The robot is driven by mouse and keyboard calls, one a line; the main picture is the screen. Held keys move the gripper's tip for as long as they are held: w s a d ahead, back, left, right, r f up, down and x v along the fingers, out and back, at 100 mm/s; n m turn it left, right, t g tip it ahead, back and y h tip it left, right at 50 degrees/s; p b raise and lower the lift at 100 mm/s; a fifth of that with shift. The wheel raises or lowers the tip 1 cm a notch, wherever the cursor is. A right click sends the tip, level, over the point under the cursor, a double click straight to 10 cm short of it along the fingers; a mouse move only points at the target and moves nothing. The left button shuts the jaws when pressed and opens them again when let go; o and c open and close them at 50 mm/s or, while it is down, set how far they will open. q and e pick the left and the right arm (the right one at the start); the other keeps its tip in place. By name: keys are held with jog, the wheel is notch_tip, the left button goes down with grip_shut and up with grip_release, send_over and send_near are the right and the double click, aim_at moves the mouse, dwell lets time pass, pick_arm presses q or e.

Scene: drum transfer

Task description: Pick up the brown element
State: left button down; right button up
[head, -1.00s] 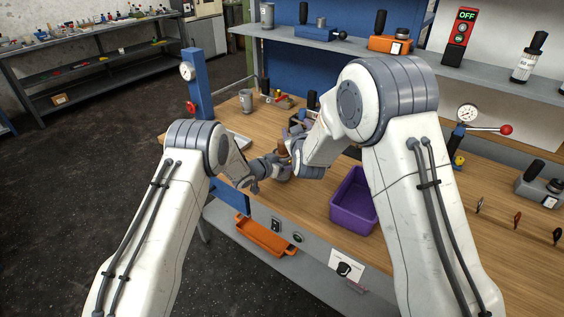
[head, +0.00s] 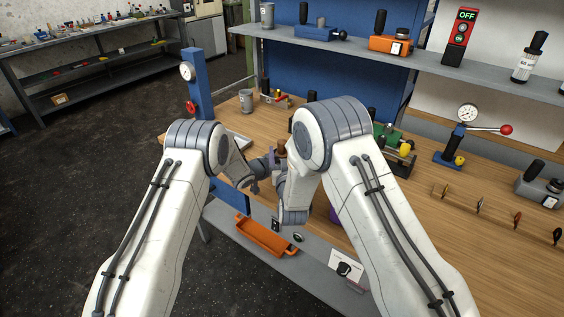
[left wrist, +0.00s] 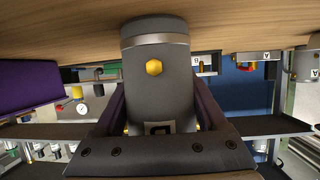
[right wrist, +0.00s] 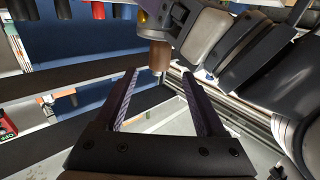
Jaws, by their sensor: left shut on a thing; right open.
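The brown element (head: 281,147) is a small upright piece in the head view, partly hidden by my arms. In the right wrist view it shows as a short brown cylinder (right wrist: 159,55) against a dark grey part. My left gripper (head: 270,165) is shut on a dark grey cylinder (left wrist: 157,75) with a yellow bolt and a label. My right gripper (right wrist: 160,85) is open and empty. The brown cylinder shows between and beyond its fingertips, and I see no contact. In the head view the right fingers are mostly hidden by my wrist.
The wooden workbench (head: 465,225) carries a grey cup (head: 246,100), a green device (head: 388,135) and a lever press (head: 455,150). A purple bin (left wrist: 35,85) is mostly hidden behind my right arm in the head view. An orange tray (head: 262,238) sits on the lower shelf.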

aim_at(282, 145)
jog(key=shift+w+a+f, duration=0.1)
jog(key=shift+w, duration=1.3)
jog(key=shift+w+a, duration=0.1)
jog(key=shift+w, duration=1.25)
grip_shut()
